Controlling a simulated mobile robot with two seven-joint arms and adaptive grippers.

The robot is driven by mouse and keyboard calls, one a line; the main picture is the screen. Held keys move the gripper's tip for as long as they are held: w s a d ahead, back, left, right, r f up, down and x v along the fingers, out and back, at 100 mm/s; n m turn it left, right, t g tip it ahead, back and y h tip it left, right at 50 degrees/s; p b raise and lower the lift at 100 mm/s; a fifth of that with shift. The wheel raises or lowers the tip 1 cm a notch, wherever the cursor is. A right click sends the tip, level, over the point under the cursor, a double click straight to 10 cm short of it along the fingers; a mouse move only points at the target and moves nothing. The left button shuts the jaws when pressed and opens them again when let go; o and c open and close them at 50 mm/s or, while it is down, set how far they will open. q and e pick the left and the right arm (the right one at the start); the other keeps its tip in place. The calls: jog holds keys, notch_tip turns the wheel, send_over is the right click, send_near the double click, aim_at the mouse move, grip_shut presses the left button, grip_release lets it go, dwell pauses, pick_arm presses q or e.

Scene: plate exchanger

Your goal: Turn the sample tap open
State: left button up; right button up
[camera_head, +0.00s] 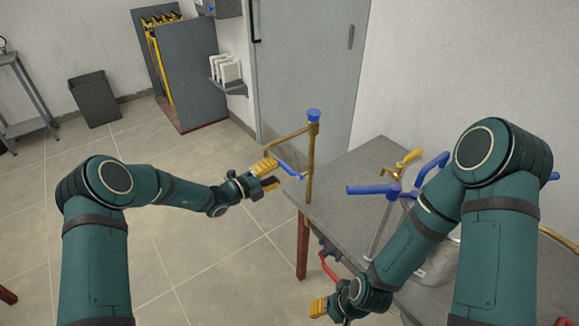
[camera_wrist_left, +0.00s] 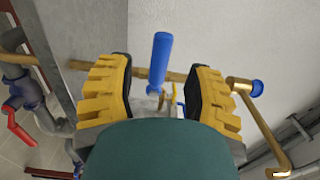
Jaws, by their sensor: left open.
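A blue lever handle (camera_head: 288,169), which looks like the sample tap's, sits on an upright brass pipe (camera_head: 310,165) at the near left corner of the grey table. My left gripper (camera_head: 268,176) is open just left of it. In the left wrist view the blue lever (camera_wrist_left: 160,58) stands in the gap between the yellow fingers of the left gripper (camera_wrist_left: 158,80); I cannot tell whether they touch it. The brass pipe (camera_wrist_left: 85,66) runs behind. My right gripper (camera_head: 318,307) is low, in front of the table, and its opening is unclear.
A blue cap (camera_head: 314,115) tops the brass pipe. A red lever (camera_head: 328,266) sits below the table edge.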

aim_at(283, 168)
pick_arm(q)
jog(key=b+x, duration=0.1)
jog(key=x, duration=0.5)
jog(key=shift+w, duration=0.1)
jog(key=shift+d, duration=0.1)
grip_shut()
